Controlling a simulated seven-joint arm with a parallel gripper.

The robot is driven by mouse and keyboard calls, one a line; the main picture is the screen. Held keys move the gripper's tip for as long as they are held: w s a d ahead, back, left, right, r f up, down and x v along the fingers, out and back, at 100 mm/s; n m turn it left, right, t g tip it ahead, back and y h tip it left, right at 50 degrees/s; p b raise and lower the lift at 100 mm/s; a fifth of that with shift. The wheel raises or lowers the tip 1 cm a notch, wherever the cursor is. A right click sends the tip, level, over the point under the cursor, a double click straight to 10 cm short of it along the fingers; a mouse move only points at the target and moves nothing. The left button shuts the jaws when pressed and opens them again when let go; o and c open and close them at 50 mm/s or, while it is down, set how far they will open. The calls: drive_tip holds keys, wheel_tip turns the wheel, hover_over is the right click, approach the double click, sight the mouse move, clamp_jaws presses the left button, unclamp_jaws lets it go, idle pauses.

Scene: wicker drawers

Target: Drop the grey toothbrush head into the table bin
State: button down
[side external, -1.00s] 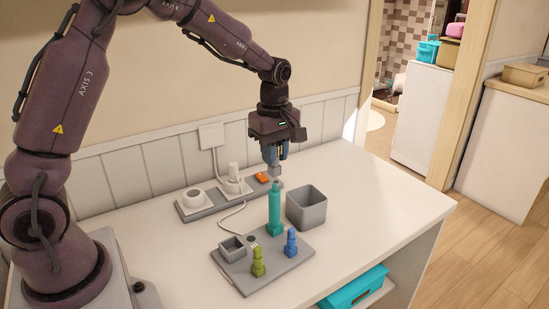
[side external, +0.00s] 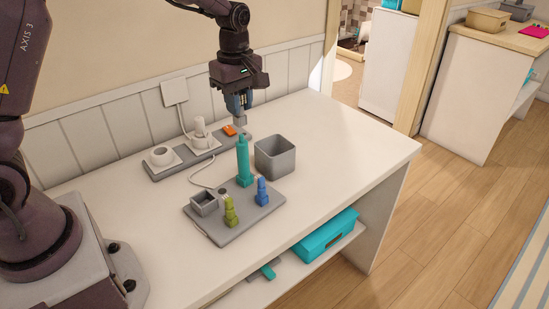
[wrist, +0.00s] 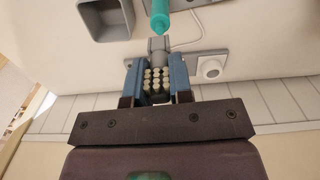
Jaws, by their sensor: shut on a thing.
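My gripper (side external: 239,104) is shut on the grey toothbrush head (side external: 240,119), which points downward. In the wrist view the head's pale bristles (wrist: 156,84) show between the blue fingers, and its grey neck (wrist: 158,44) sticks out beyond them. The turquoise toothbrush handle (side external: 243,162) stands upright on a grey tray, close below the head in the side view; its top also shows in the wrist view (wrist: 160,16). The table bin (side external: 275,165) is a grey, open square box to the right of the handle. Its inside looks empty in the wrist view (wrist: 108,37).
The grey tray (side external: 222,231) also holds a small grey cup (side external: 204,204), a green piece (side external: 231,212) and a blue piece (side external: 262,192). A power strip (side external: 172,168) with plugs and an orange switch lies behind. The table right of the bin is clear.

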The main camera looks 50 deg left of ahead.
sight(279, 134)
idle(0.3)
drive_tip(key=shift+w+d+f, duration=0.1)
drive_tip(key=shift+w+f, duration=1.65)
drive_tip(key=shift+f, duration=0.3)
drive_tip(key=shift+w+d+f, duration=0.1)
drive_tip(key=shift+w+f, duration=1.7)
drive_tip(key=shift+f, duration=0.2)
drive_tip(key=shift+w+d+f, duration=0.1)
drive_tip(key=shift+w+f, duration=1.65)
drive_tip(key=shift+f, duration=0.3)
drive_tip(key=c, duration=0.9)
unclamp_jaws()
drive_tip(key=shift+c, duration=0.2)
drive_tip(key=shift+r, duration=0.1)
wheel_tip(279, 134, up, 13)
